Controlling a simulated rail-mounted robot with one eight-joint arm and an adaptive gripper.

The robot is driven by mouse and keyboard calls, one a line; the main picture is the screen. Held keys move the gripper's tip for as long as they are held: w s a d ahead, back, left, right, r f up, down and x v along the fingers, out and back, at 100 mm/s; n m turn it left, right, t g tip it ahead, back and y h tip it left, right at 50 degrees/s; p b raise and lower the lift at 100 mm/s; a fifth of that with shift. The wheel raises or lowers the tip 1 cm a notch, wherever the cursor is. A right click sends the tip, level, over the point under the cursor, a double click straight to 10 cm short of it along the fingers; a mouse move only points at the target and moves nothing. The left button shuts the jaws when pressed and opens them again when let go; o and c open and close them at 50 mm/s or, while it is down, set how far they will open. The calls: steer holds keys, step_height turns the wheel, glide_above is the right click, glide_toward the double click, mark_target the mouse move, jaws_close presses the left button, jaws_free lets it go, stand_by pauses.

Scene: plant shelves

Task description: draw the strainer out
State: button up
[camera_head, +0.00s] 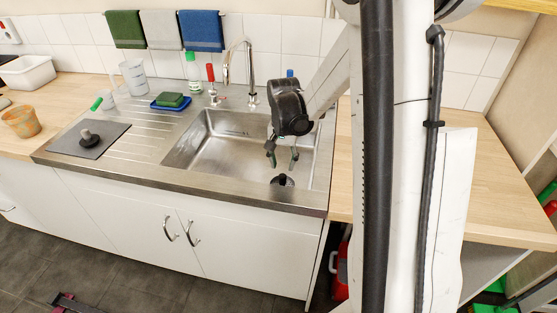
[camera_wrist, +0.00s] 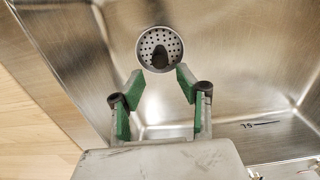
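The strainer (camera_wrist: 148,42) is a round, perforated metal basket with a dark knob at its middle. It sits at the drain in the bottom of the steel sink (camera_head: 222,158). The exact height gap cannot be told.
The basin walls stand close around my gripper. A tall faucet (camera_head: 250,73) is behind the basin. On the drainer left are a grey mat (camera_head: 110,133) with a black stopper (camera_head: 88,138), a green sponge (camera_head: 170,99) on a blue dish, and cups. The right counter (camera_head: 485,190) is mostly clear.

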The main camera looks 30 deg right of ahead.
mark_target(283, 176)
steer(key=shift+f+b, duration=2.45)
steer(key=shift+f, duration=0.95)
steer(key=shift+c, duration=0.2)
jaws_close()
